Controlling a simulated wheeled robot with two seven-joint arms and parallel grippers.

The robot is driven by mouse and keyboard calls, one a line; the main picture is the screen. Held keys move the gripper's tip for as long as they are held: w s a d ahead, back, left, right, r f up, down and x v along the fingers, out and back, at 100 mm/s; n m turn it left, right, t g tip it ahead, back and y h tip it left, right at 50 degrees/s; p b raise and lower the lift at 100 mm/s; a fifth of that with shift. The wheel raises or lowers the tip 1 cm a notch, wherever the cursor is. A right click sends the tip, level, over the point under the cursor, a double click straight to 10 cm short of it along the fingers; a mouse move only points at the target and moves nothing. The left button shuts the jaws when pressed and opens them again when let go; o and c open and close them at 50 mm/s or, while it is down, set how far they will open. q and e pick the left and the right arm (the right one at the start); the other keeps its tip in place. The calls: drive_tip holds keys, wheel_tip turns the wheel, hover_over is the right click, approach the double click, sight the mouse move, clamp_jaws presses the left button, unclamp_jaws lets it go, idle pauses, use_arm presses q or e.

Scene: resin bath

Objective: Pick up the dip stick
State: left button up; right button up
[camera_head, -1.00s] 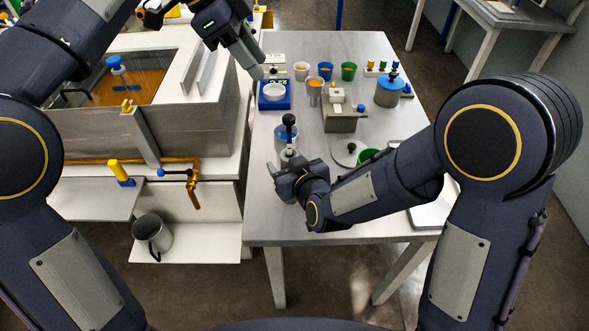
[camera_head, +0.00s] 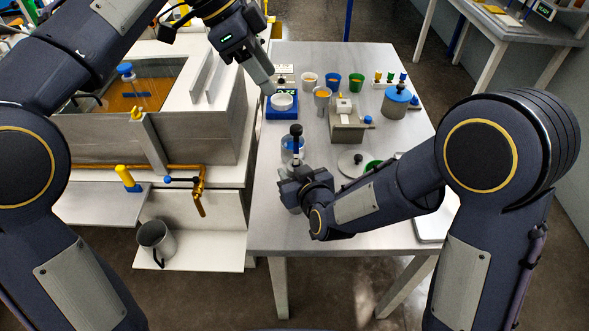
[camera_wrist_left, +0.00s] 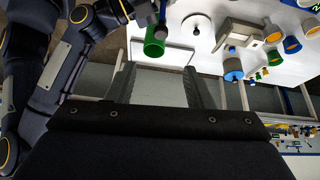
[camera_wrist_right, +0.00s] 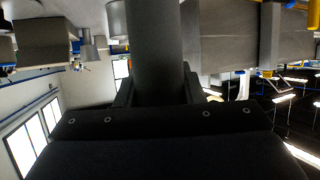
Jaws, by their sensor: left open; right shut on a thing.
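A dark-knobbed upright stick (camera_head: 296,131) shows just beyond my right gripper (camera_head: 296,186), low at the table's left front. The jaws are shut. In the right wrist view a thick dark grey rod (camera_wrist_right: 153,50) stands between the fingers of my right gripper (camera_wrist_right: 155,85); I take it to be the dip stick. Its lower end is hidden.
A blue scale (camera_head: 280,113) with a white dish lies below my left gripper. Several cups (camera_head: 333,82), a grey block (camera_head: 346,127) and a blue-lidded jar (camera_head: 396,105) stand behind. A resin bath (camera_head: 118,92) is at left. The table's front strip (camera_head: 280,235) is clear.

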sight(297, 131)
use_arm(q)
drive_tip(key=d+f+n+t+y, duration=0.1)
drive_tip(key=f+n, duration=0.2)
drive_tip(key=n, duration=0.1)
drive_tip(key=s+d+f+n+t+y, duration=0.1)
drive_tip(key=d+f+n, duration=0.1)
drive_tip(key=f+n, duration=0.2)
drive_tip(key=d+f+n+t, duration=0.1)
drive_tip(key=d+f+n, duration=0.1)
drive_tip(key=f+n, duration=0.1)
drive_tip(key=shift+s+d+f+n+t+y, duration=0.2)
drive_tip(key=shift+f+n+t+y, duration=0.15)
drive_tip(key=shift+f, duration=0.3)
drive_tip(key=shift+a+x, duration=0.15)
drive_tip(key=shift+x, duration=1.25)
drive_tip(key=shift+a+x, duration=0.2)
drive_tip(key=shift+x, duration=1.2)
drive_tip(key=shift+w, duration=0.1)
clamp_jaws()
